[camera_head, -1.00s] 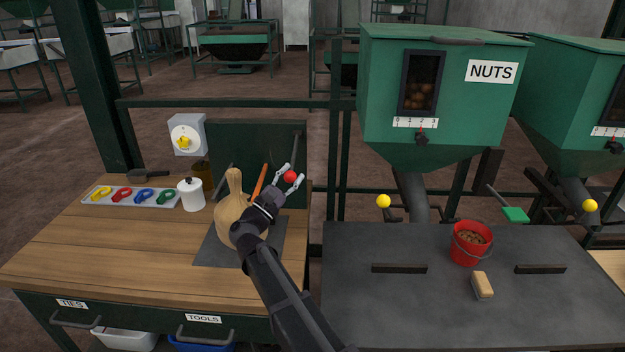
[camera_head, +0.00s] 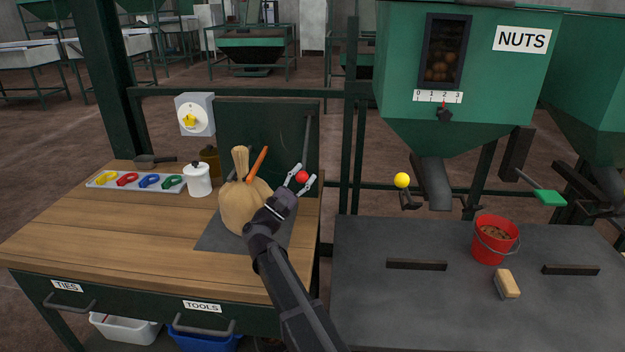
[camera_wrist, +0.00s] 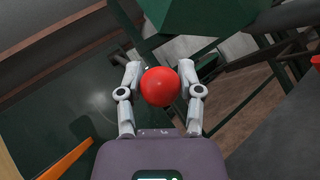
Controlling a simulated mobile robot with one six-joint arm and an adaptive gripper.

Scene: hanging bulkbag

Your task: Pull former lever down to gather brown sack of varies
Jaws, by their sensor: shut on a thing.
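The brown sack (camera_head: 244,206) stands upright on a dark mat (camera_head: 218,236) on the wooden bench, its narrow neck (camera_head: 240,160) pointing up. A red ball knob (camera_head: 302,177) shows to the right of the neck, in front of a dark green upright panel (camera_head: 250,120). My gripper (camera_head: 300,178) is shut on the red knob. In the wrist view the knob (camera_wrist: 160,86) sits between both fingers. An orange bar (camera_head: 258,163) slants up beside the sack neck. My forearm hides the sack's lower right side.
A tray of coloured ties (camera_head: 92,186), a white pot (camera_head: 198,180) and a yellow-knobbed dial box (camera_head: 194,116) are on the left. On the right, a green NUTS hopper (camera_head: 470,100) overhangs a grey table with a red bucket (camera_head: 494,240) and a brush (camera_head: 507,284).

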